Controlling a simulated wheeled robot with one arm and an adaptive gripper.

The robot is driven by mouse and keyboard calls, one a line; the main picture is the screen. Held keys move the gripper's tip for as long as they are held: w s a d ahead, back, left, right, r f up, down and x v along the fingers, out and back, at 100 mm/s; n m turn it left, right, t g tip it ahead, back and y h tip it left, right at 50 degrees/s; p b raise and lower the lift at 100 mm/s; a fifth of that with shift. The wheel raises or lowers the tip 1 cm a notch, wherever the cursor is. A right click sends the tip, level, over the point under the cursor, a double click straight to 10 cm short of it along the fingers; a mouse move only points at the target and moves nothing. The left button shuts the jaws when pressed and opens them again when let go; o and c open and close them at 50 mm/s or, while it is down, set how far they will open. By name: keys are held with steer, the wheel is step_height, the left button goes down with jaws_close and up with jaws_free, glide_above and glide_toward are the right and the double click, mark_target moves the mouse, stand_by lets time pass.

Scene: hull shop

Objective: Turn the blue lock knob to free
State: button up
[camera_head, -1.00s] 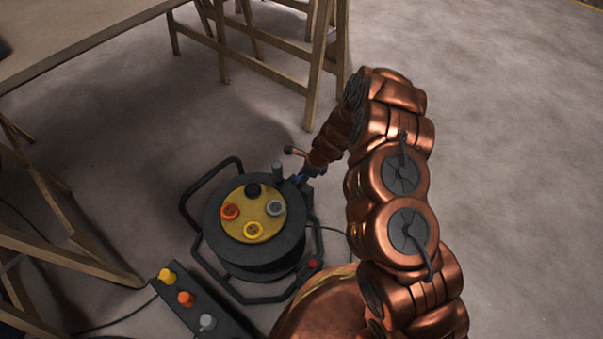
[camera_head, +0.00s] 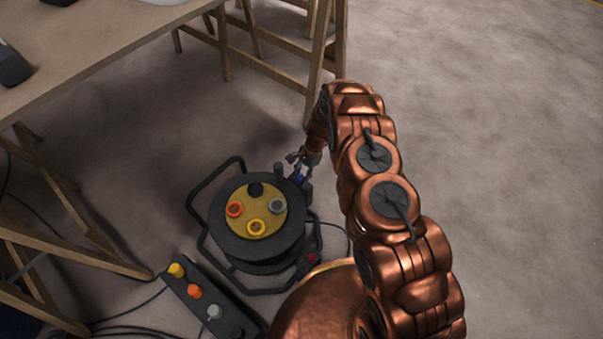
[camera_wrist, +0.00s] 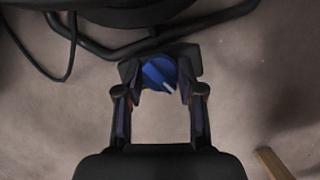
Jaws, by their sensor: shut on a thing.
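The blue lock knob (camera_wrist: 160,73) has a white pointer line and sits on a dark bracket at the edge of the cable reel's frame. In the wrist view my gripper (camera_wrist: 158,92) has one finger on each side of the knob, shut on it. The knob's pointer line slants toward the lower right. In the head view my gripper (camera_head: 303,165) reaches down at the reel's upper right, and only a little blue of the knob (camera_head: 299,175) shows there. The cable reel (camera_head: 225,232) is a dark drum with a yellow face carrying several coloured sockets.
A dark strip (camera_head: 230,325) with yellow, orange and grey plugs lies in front of the reel. A wooden trestle table (camera_head: 110,35) stands at the upper left. Cables run over the floor at lower left. The floor at right is clear.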

steer(key=shift+n+g+h+p, duration=0.3)
steer(key=shift+n+p, duration=0.2)
steer(key=shift+n, duration=0.7)
steer(key=shift+a, duration=0.1)
steer(key=o, duration=1.1)
steer(key=shift+o, duration=0.2)
steer(key=shift+w, duration=0.1)
steer(key=v, duration=1.2)
